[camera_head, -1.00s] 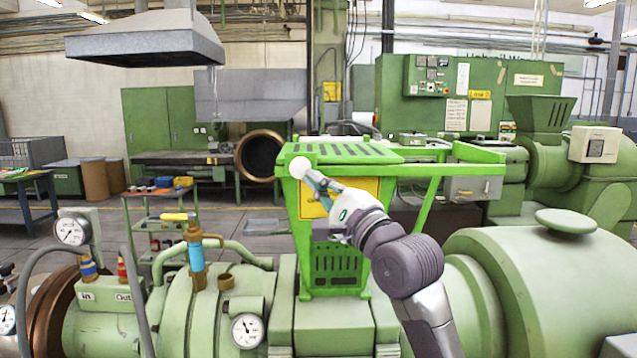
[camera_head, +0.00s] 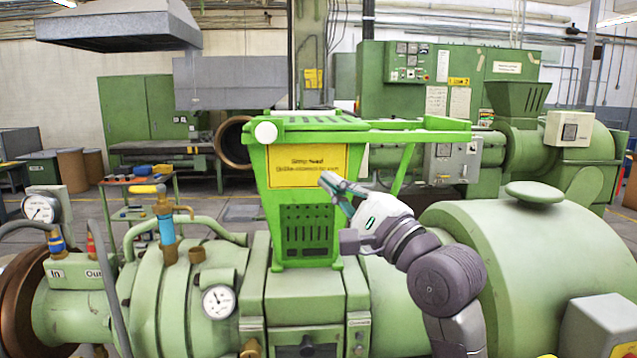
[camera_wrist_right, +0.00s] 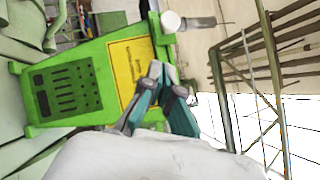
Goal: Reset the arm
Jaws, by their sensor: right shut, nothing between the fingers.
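My right gripper (camera_head: 329,183) is shut and empty in the head view. It is raised in front of the right edge of the yellow sign (camera_head: 296,167) on the bright green hopper (camera_head: 270,212). In the right wrist view its fingers (camera_wrist_right: 156,72) come together, with the hopper (camera_wrist_right: 112,62) and its yellow sign (camera_wrist_right: 127,62) behind them. I cannot tell how far the fingertips are from the sign. A white round knob (camera_head: 265,132) sits at the hopper's upper left corner. My left gripper is not in view.
The pale green extruder (camera_head: 300,310) runs across the front, with dial gauges (camera_head: 219,301) and a brass valve with a yellow handle (camera_head: 147,189). A large rounded housing (camera_head: 540,250) stands right of my arm. A wheeled trolley (camera_head: 150,215) stands behind on the left.

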